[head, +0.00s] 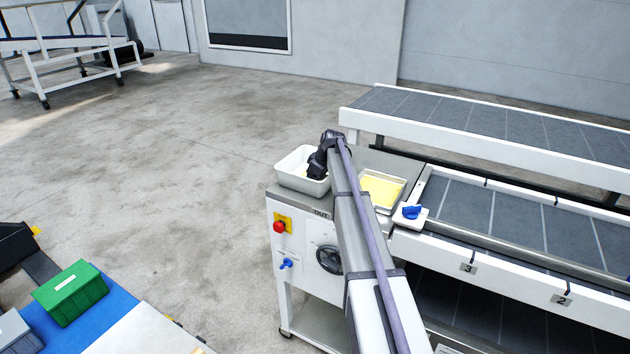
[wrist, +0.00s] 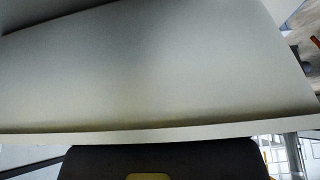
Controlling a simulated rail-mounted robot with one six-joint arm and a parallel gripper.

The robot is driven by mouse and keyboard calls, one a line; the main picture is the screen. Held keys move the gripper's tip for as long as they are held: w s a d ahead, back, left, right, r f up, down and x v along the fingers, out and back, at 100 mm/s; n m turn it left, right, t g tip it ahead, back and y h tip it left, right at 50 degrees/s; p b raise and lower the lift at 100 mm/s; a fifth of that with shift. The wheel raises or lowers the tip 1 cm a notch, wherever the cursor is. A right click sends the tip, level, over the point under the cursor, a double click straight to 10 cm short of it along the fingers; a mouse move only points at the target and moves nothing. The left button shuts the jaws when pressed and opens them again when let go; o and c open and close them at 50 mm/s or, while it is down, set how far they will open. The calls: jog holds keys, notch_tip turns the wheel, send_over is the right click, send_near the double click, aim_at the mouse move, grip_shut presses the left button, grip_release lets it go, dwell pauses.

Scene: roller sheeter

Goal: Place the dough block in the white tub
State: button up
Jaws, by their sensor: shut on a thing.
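The white tub (head: 290,181) stands on the left end of the machine top in the head view. My gripper (head: 314,172) reaches down into the tub's opening at its right side. In the wrist view a pale smooth surface, probably the tub's wall, fills most of the picture. A dark part of my gripper (wrist: 165,160) with a small yellow patch shows at the bottom. I cannot tell whether the block touches the tub's floor.
A tray with a yellow sheet (head: 382,191) lies right of my arm. A white plate with a blue knob (head: 411,212) sits beside the conveyor (head: 520,220). A red stop button (head: 279,227) is on the machine front. A green box (head: 72,292) stands at lower left.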

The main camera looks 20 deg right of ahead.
jog(key=o, duration=1.1)
jog(key=shift+r+p, duration=0.3)
jog(key=shift+p, duration=0.1)
jog(key=p+v, duration=1.1)
jog(key=v, duration=0.1)
jog(key=shift+a+f, duration=0.1)
